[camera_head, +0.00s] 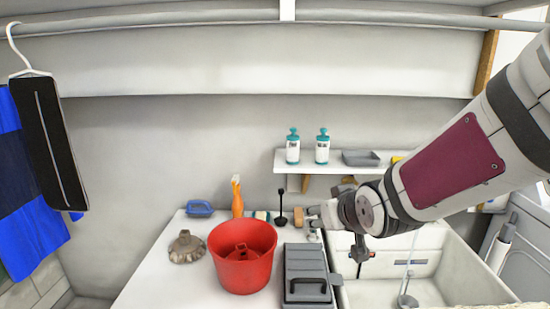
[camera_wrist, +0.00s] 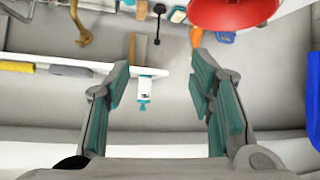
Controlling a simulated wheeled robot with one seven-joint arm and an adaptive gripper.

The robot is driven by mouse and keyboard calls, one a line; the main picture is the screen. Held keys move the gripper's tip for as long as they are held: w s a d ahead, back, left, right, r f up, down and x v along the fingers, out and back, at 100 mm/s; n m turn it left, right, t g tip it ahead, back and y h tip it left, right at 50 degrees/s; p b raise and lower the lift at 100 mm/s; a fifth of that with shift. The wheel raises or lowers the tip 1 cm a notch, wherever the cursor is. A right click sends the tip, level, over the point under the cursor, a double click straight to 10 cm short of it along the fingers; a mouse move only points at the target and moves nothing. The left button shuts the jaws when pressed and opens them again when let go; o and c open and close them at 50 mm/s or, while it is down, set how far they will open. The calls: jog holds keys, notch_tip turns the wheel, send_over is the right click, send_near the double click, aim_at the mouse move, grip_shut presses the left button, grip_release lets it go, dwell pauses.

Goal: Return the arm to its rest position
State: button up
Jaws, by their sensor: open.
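My arm (camera_head: 455,165) reaches in from the right of the head view, across the front of the sink. My gripper (camera_head: 316,216) is at its end, over the back right part of the counter, pointing left. It is partly hidden by my own wrist. In the wrist view my gripper (camera_wrist: 160,66) is open, with its two teal-padded fingers spread apart and nothing held. A white bottle with a teal cap (camera_wrist: 146,88) shows between the fingers, farther off.
A red bucket (camera_head: 230,272) and a grey toolbox (camera_head: 305,262) stand on the counter (camera_head: 160,275). A wall shelf (camera_head: 300,167) holds two bottles and a grey tray (camera_head: 361,158). The sink (camera_head: 450,265) lies below my arm.

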jog(key=s+d+r+m+g+h, duration=0.1)
jog(key=s+d+g, duration=0.2)
jog(key=s, duration=1.1)
jog(key=s+d+r+m+g+h, duration=0.1)
jog(key=s+d, duration=0.4)
jog(key=s, duration=1)
jog(key=r+m+g, duration=0.1)
jog(key=g, duration=0.1)
jog(key=shift+d+g, duration=0.2)
jog(key=shift+g, duration=0.1)
jog(key=shift+s, duration=0.1)
